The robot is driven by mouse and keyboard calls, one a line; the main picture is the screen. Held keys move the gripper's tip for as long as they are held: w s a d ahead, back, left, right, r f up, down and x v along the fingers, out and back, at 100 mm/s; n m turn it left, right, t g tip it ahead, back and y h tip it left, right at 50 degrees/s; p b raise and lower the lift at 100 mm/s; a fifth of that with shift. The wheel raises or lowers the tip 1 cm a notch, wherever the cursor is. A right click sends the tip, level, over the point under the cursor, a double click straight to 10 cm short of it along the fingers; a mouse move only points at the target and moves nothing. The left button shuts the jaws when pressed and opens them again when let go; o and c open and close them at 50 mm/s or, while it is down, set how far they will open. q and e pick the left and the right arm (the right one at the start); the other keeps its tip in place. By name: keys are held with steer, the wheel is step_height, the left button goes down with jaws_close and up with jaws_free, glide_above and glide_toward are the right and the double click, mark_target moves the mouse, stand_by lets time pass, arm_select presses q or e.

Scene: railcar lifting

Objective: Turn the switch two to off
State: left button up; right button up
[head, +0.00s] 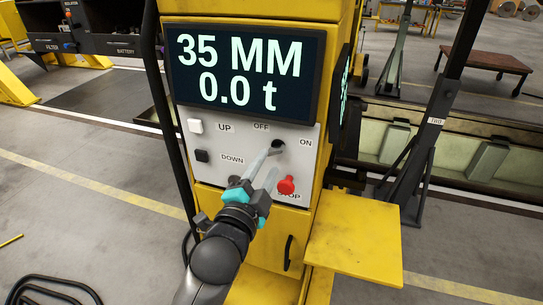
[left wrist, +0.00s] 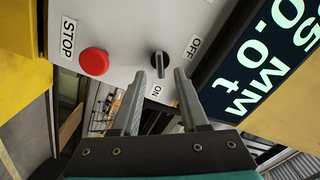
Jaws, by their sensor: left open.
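The rotary switch (head: 278,146) is a small black knob on the grey panel, between the OFF and ON labels. In the left wrist view the switch (left wrist: 159,64) has its bar in line with the ON label (left wrist: 157,90), with OFF (left wrist: 195,47) off to its right. My left gripper (head: 271,157) is open in front of the panel, fingers pointing at the switch. In the left wrist view my left gripper (left wrist: 160,77) has one fingertip on each side of the switch; whether they touch it I cannot tell. My right gripper is not in view.
A red stop button (head: 286,185) sits close below the switch. White UP (head: 195,126) and black DOWN (head: 202,156) buttons are at the panel's left. The display (head: 245,70) above reads 35 MM and 0.0 t. A yellow shelf (head: 355,240) juts out at the lower right.

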mark_target(274, 155)
arm_select(q)
steer(key=shift+x, duration=1.85)
jaws_close()
